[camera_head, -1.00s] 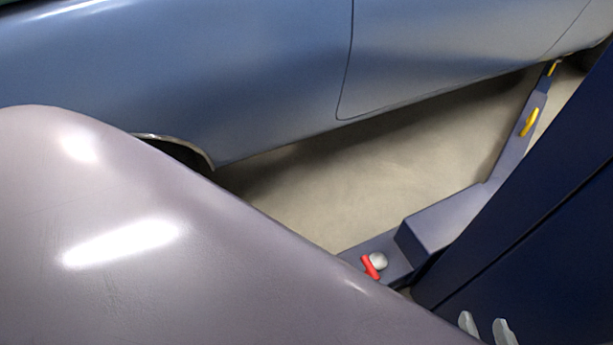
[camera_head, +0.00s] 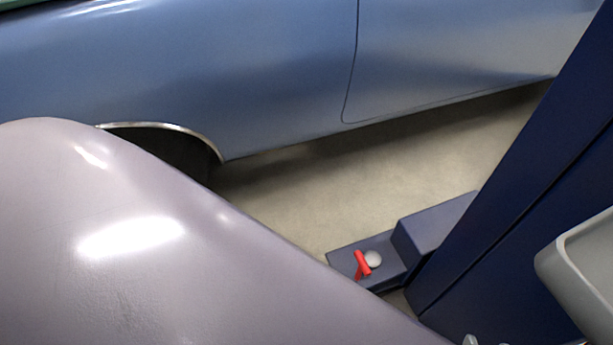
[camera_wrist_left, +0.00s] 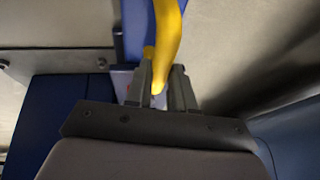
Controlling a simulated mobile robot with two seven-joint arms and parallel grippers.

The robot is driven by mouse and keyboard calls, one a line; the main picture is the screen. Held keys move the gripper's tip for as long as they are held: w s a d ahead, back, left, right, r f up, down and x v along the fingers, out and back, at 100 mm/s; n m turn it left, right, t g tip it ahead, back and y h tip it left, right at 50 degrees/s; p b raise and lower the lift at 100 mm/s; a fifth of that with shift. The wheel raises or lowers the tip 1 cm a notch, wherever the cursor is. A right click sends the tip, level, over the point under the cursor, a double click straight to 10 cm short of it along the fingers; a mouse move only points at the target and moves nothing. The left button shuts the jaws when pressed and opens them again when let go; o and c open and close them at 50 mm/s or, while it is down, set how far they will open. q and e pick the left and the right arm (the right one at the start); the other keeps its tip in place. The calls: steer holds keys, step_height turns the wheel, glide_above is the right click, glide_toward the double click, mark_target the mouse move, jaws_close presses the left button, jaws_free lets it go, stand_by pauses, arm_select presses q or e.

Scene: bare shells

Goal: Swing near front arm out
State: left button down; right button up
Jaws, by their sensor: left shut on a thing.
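In the left wrist view my left gripper (camera_wrist_left: 160,90) is shut on a yellow handle (camera_wrist_left: 168,38), which runs up beside a blue bar (camera_wrist_left: 134,30). In the head view a dark blue-grey lift arm part (camera_head: 440,226) juts from behind the dark blue column (camera_head: 535,165). Its low end carries a red lever (camera_head: 361,265) and a pale round knob (camera_head: 373,259). The rest of that arm is hidden by the column. Neither gripper shows in the head view.
A blue car (camera_head: 270,85) stands behind, its wheel arch (camera_head: 165,128) at left. Bare floor (camera_head: 330,195) lies between car and column. A pale grey part with a raised rim (camera_head: 585,265) sits at right. A large smooth mauve surface covers the lower left.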

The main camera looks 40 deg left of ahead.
arm_select(q)
steer(key=shift+s+d+f, duration=0.1)
steer(key=shift+s+d, duration=0.1)
steer(key=shift+d, duration=0.2)
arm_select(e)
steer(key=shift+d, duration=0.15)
arm_select(q)
steer(key=c, duration=1)
jaws_free()
steer(key=shift+o, duration=0.2)
steer(key=shift+a, duration=0.1)
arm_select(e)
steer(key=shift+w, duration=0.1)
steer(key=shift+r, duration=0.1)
arm_select(q)
steer(key=shift+s+a+r+p, duration=0.1)
steer(key=shift+r+p, duration=0.5)
steer(key=p+v, duration=0.4)
steer(key=v, duration=0.2)
steer(key=shift+p, duration=0.4)
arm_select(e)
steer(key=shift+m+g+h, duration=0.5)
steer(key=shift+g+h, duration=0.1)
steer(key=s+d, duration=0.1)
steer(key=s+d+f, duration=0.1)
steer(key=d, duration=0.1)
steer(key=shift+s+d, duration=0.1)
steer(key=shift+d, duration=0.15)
arm_select(q)
steer(key=shift+s, duration=0.1)
